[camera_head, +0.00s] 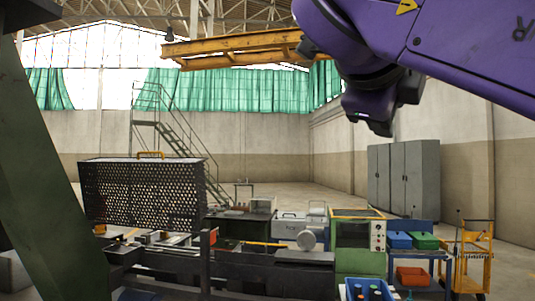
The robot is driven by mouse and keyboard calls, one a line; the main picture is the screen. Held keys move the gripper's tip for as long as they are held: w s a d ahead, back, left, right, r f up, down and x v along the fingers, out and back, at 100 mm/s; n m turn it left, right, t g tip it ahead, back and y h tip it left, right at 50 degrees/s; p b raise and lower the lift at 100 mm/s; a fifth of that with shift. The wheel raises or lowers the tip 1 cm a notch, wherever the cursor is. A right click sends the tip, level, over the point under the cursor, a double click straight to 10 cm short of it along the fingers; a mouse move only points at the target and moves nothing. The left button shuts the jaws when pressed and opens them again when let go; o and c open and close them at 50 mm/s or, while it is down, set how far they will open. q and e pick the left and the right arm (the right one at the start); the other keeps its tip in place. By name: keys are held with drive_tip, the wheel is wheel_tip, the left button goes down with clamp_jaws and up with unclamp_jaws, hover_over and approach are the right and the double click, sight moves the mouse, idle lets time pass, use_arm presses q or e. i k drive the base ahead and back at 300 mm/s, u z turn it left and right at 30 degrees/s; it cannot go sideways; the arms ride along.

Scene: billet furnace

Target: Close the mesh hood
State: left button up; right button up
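My purple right arm comes in from the upper right, high above the bench. Its dark lower end (378,125) is well to the right of the hood and apart from it. Whether its fingers are open or shut does not show. My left gripper is not in view.
A dark green slanted beam (45,170) fills the left foreground. A green-and-cream machine (357,238) and a blue table with bins (412,275) stand right of the bench. A yellow cart (474,255) is farther right. Metal stairs (175,130) rise behind the hood.

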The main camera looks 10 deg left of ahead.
sight(87, 165)
drive_tip(key=i, duration=2.25)
drive_tip(key=u, duration=2.35)
drive_tip(key=i, duration=1)
